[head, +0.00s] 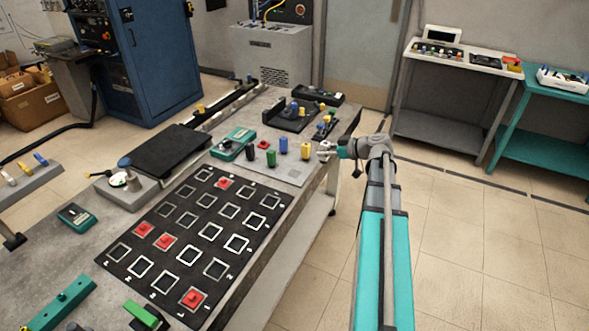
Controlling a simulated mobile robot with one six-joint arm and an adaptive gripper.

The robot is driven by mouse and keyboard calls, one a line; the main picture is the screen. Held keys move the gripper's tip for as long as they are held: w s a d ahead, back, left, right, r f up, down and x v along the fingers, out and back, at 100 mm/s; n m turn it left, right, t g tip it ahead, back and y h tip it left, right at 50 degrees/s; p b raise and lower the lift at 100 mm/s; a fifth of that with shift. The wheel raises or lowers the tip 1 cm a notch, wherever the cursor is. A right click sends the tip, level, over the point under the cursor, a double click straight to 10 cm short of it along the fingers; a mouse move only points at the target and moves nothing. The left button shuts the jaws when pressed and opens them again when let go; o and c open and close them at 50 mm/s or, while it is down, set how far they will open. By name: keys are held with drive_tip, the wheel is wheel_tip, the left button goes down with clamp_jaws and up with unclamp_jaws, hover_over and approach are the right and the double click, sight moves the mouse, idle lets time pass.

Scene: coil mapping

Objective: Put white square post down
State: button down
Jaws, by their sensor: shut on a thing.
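My gripper (325,151) is at the right edge of the bench, just right of the yellow post. It is shut on a small pale thing, probably the white square post; the fingers hide most of it, and I cannot tell whether it touches the plate. A grey plate (285,173) holds an upright green post (250,151), a dark post (271,158), a blue post (283,145) and a yellow post (305,151).
A black mat (145,252) with white square outlines covers the near bench; red blocks (193,298) sit on several squares. Green meters (232,143), a black pad (172,151) and dark fixtures (291,117) lie around the plate. Floor (470,240) is clear at right.

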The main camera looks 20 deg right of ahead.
drive_tip(key=w+a+f+b, duration=0.1)
drive_tip(key=w+f+b, duration=0.1)
drive_tip(key=w, duration=0.1)
drive_tip(key=w+a+f+b, duration=0.2)
drive_tip(key=w+f, duration=0.1)
drive_tip(key=w+a+f+b, duration=0.1)
drive_tip(key=w+f+b, duration=0.1)
drive_tip(key=w+b, duration=0.1)
drive_tip(key=shift+w+a+f, duration=0.25)
drive_tip(key=shift+w, duration=0.25)
drive_tip(key=shift+w+a+f+b, duration=0.25)
drive_tip(key=shift+w+f+b, duration=0.25)
drive_tip(key=shift+b, duration=0.1)
drive_tip(key=shift+w+a+f+b, duration=0.2)
drive_tip(key=shift+w+f+b, duration=0.3)
drive_tip(key=shift+f+b, duration=0.25)
drive_tip(key=shift+s+f+b, duration=0.1)
drive_tip(key=shift+f+b, duration=0.95)
drive_tip(key=shift+f, duration=0.05)
drive_tip(key=shift+f, duration=0.2)
drive_tip(key=shift+c, duration=1.9)
unclamp_jaws()
